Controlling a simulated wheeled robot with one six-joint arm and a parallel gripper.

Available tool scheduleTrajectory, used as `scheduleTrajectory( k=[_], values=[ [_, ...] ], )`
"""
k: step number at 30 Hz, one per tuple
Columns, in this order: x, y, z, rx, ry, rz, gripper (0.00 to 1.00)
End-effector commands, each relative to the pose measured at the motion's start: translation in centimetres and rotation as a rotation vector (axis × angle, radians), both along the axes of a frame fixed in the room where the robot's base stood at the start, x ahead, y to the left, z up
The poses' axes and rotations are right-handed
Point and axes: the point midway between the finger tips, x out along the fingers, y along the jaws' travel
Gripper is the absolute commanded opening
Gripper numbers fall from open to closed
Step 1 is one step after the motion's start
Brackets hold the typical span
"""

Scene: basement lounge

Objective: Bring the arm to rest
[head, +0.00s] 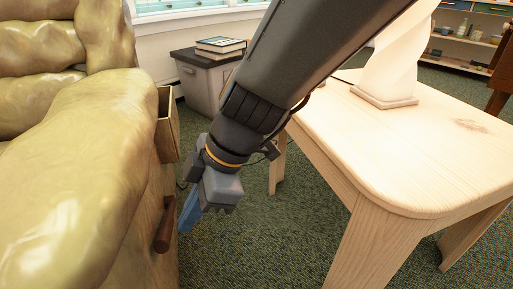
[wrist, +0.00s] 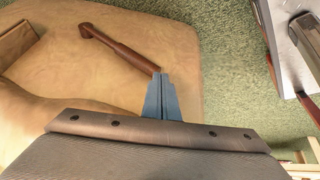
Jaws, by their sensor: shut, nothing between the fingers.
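My gripper (head: 188,217) points down in the head view, in the gap between the yellow-green sofa (head: 95,170) and the pale wooden table (head: 420,170). Its blue fingers are together with nothing between them. In the wrist view the gripper (wrist: 158,82) shows its fingertips near the lower end of a dark brown wooden lever (wrist: 115,45) on the side of the sofa. I cannot tell whether they touch it. The same lever (head: 164,225) shows beside the fingers in the head view.
A lamp (head: 393,70) with a glowing twisted body stands on the table. A grey bin (head: 205,80) with books (head: 221,46) on top stands behind the arm. A small open wooden box or drawer (head: 168,125) sticks out from the sofa's side. Green carpet lies between sofa and table.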

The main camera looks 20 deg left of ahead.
Motion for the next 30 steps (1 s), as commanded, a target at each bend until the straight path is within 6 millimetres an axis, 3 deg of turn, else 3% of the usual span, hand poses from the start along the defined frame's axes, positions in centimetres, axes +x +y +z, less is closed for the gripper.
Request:
scheduleTrajectory(
  k=[5,10,21,30],
  values=[
    [0.0,-0.2,0.2,-0.004,0.003,-0.011,0.00],
    [0.3,-2.4,2.1,-0.060,0.044,-0.149,0.00],
    [0.8,-12.8,8.4,-0.299,0.205,-0.838,0.00],
    [0.8,-19.2,11.1,-0.399,0.271,-1.303,0.00]
  ],
)
